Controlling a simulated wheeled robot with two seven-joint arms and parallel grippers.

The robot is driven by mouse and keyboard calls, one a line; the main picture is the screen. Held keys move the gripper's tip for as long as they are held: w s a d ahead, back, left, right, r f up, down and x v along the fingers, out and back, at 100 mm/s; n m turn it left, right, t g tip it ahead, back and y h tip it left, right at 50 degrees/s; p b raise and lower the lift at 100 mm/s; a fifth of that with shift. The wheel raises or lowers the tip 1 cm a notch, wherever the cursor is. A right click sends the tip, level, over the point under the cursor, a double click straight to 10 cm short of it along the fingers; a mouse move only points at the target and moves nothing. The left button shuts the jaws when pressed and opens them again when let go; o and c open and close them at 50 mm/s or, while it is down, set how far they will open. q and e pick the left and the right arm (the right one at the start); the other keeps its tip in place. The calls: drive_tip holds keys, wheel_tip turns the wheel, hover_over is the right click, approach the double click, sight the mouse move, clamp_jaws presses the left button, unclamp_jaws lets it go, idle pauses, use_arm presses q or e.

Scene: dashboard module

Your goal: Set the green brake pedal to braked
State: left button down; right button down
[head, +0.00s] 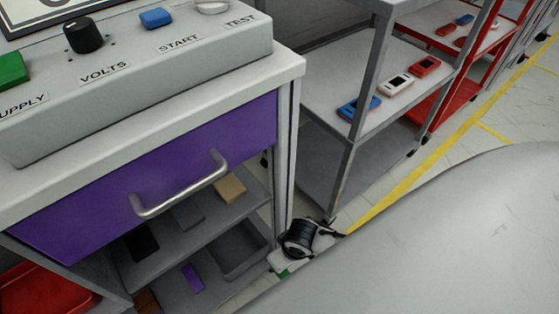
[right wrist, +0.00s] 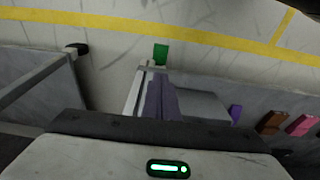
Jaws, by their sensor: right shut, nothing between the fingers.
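The green brake pedal (right wrist: 160,54) shows as a small green block at floor level in the right wrist view, just on the near side of a yellow line. A small piece of green (head: 283,273), apparently the pedal, shows low in the head view, mostly hidden. My right gripper (right wrist: 152,72) is shut and empty. It points toward the pedal, its tips appearing just short of it in the picture; I cannot tell whether they touch. Whether the pedal is up or pressed cannot be made out. My left gripper is not in view.
A desk with a purple drawer (head: 160,168) and a control panel (head: 140,85) stands at left. Shelves below it hold a purple block (head: 193,278) and other blocks. A grey rack (head: 352,150) with handheld devices stands behind. Floor by the yellow line (head: 440,150) is clear.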

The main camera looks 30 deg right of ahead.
sight(283, 274)
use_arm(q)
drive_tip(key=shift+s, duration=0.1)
use_arm(e)
drive_tip(key=shift+s, duration=0.1)
